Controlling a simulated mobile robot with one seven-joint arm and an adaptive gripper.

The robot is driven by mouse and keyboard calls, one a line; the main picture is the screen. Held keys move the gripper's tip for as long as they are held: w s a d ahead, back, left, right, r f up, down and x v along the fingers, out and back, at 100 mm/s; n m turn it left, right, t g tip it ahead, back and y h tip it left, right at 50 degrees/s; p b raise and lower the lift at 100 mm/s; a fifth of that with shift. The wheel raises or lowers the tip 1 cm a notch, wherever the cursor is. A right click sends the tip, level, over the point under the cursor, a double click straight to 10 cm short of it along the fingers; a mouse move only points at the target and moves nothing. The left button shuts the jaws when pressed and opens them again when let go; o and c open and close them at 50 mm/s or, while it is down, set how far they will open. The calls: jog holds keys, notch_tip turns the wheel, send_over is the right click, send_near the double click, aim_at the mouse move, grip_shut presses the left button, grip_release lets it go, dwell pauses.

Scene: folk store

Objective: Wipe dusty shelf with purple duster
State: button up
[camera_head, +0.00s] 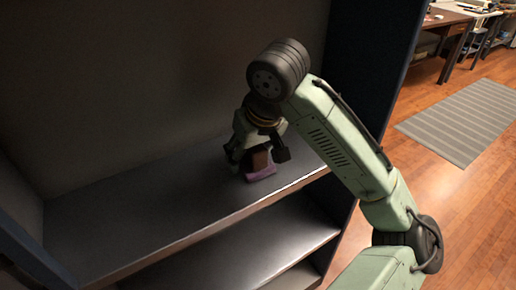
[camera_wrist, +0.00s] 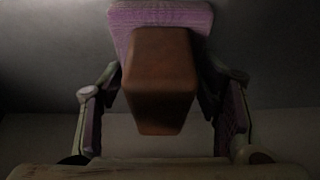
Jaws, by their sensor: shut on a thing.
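The purple duster has a brown block-shaped handle and a flat purple pad. In the head view its purple pad (camera_head: 262,173) is low against the grey shelf (camera_head: 130,215), near the shelf's right part and front edge. I cannot tell dust on the shelf apart from its shading. My gripper (camera_head: 258,158) points down over the shelf and is shut on the duster's handle. In the wrist view the brown handle (camera_wrist: 160,80) is between the two fingers of my gripper (camera_wrist: 163,100), with the purple pad (camera_wrist: 125,17) beyond it.
A dark side panel (camera_head: 355,100) of the shelf unit stands to the right, close to my arm. A lower shelf (camera_head: 255,245) lies beneath. The shelf's left and middle are bare. Outside are a wooden floor, a striped rug (camera_head: 465,120) and a desk (camera_head: 450,25).

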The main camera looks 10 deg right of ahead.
aim_at(292, 141)
jog(key=shift+s+a+f, duration=0.1)
jog(key=shift+s+a, duration=0.15)
jog(key=shift+a, duration=0.45)
jog(key=shift+d, duration=0.1)
jog(key=shift+w+d+r, duration=0.1)
jog(key=shift+w+d, duration=0.25)
jog(key=shift+d, duration=0.45)
jog(key=shift+w+d+r, duration=0.1)
jog(key=shift+w+d, duration=0.2)
jog(key=shift+d, duration=0.5)
jog(key=shift+w+d+f, duration=0.1)
jog(key=shift+w+d, duration=0.2)
jog(key=shift+d, duration=0.55)
jog(key=shift+w+d, duration=0.25)
jog(key=shift+d, duration=0.6)
jog(key=shift+w+d+f, duration=0.1)
jog(key=shift+w+d, duration=0.2)
jog(key=shift+d, duration=0.55)
jog(key=shift+w+d+r, duration=0.1)
jog(key=shift+w+d, duration=0.2)
jog(key=shift+d, duration=0.5)
jog(key=shift+w+d, duration=0.35)
jog(key=shift+d, duration=0.45)
jog(key=shift+w+d+r, duration=0.1)
jog(key=shift+w+d, duration=0.2)
jog(key=shift+d, duration=0.5)
jog(key=shift+r, duration=3)
